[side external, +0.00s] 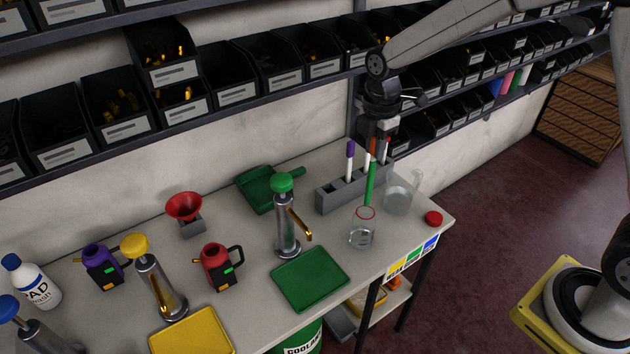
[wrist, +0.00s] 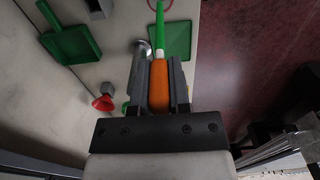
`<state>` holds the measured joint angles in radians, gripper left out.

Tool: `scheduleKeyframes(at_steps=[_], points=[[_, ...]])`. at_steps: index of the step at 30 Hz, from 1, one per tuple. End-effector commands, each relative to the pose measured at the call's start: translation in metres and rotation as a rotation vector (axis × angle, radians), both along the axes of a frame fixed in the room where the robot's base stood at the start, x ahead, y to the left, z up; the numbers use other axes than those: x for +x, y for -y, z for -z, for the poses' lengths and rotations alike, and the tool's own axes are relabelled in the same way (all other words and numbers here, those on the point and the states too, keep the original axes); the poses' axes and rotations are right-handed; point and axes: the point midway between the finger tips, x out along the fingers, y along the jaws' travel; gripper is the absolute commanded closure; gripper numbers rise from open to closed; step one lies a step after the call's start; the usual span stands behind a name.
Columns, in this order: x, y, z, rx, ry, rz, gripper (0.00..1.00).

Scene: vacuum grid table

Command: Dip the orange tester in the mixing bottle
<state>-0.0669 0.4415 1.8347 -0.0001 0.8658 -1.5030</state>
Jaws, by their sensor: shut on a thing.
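My gripper (side external: 374,138) is shut on the orange tester, whose green lower part (side external: 370,184) hangs down nearly upright. In the wrist view the tester's orange handle (wrist: 159,88) lies between the fingers of my gripper (wrist: 160,85), with the green part pointing away. A clear glass bottle with a red rim (side external: 361,232), apparently the mixing bottle, stands on the table below. The green tip overlaps the rim in the side view; I cannot tell whether it is inside or just above. A red rim arc (wrist: 166,3) shows at the wrist view's top edge.
A grey rack (side external: 331,199) with several pen-like testers stands close behind the bottle. A clear beaker (side external: 398,197) and a red cap (side external: 433,218) are to its right. A green tray (side external: 310,279) and a green-topped pump (side external: 287,222) stand left. Shelves of black bins line the wall.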

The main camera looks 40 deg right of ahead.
Motion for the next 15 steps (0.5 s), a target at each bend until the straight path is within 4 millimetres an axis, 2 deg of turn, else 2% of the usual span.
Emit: scheduleKeyframes(at_steps=[15], points=[[0.0, 0.0, -0.029, 0.0, 0.002, 0.0, 1.0]])
